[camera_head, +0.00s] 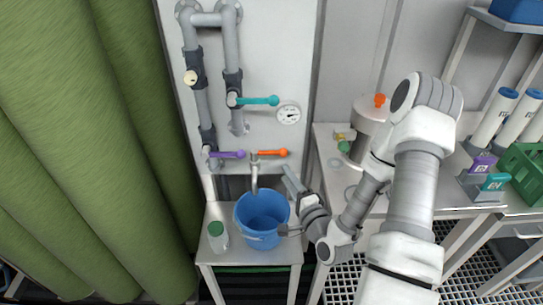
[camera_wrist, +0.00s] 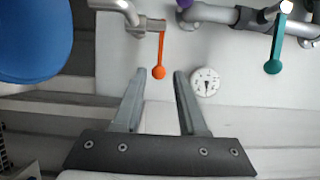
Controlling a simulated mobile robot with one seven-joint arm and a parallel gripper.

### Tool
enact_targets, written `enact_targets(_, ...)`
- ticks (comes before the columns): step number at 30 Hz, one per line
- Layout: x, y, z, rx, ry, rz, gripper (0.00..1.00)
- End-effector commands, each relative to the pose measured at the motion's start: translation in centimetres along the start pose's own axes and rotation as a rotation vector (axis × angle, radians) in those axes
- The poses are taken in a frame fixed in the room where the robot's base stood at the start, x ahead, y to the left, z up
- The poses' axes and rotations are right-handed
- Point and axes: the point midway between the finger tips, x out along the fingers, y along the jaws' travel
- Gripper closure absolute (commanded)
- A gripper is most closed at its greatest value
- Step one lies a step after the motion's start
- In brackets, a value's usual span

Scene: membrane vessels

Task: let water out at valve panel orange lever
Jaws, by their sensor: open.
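The orange lever (camera_head: 270,152) sits on the tap at the bottom of the valve panel (camera_head: 270,70) and points right, roughly level. In the wrist view the orange lever (camera_wrist: 160,52) shows with its ball end in line with the gap between my fingertips. My gripper (camera_head: 286,170) is open and empty, just below and right of the lever in the head view. In the wrist view my gripper (camera_wrist: 160,76) shows both fingers apart. I cannot tell how far the ball is beyond them. The spout (camera_head: 255,180) points down over a blue bucket (camera_head: 246,222). No water stream shows.
A purple lever (camera_head: 228,154) and a teal lever (camera_head: 260,100) are on nearby pipes, with a gauge (camera_head: 289,114) beside them. A green-lidded jar (camera_head: 218,236) stands left of the bucket. A bench (camera_head: 335,165) with a vessel is at right; a green curtain hangs left.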

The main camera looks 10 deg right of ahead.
Motion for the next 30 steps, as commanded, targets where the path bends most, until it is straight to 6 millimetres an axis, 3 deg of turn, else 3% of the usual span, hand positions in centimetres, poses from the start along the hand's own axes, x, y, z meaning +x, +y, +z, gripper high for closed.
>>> enact_targets(29, 2.7, 0.5, 0.0, -0.005, 0.001, -0.001, 0.59)
enact_targets(30, 3.7, 0.1, 0.0, -0.002, -0.002, -0.002, 0.59)
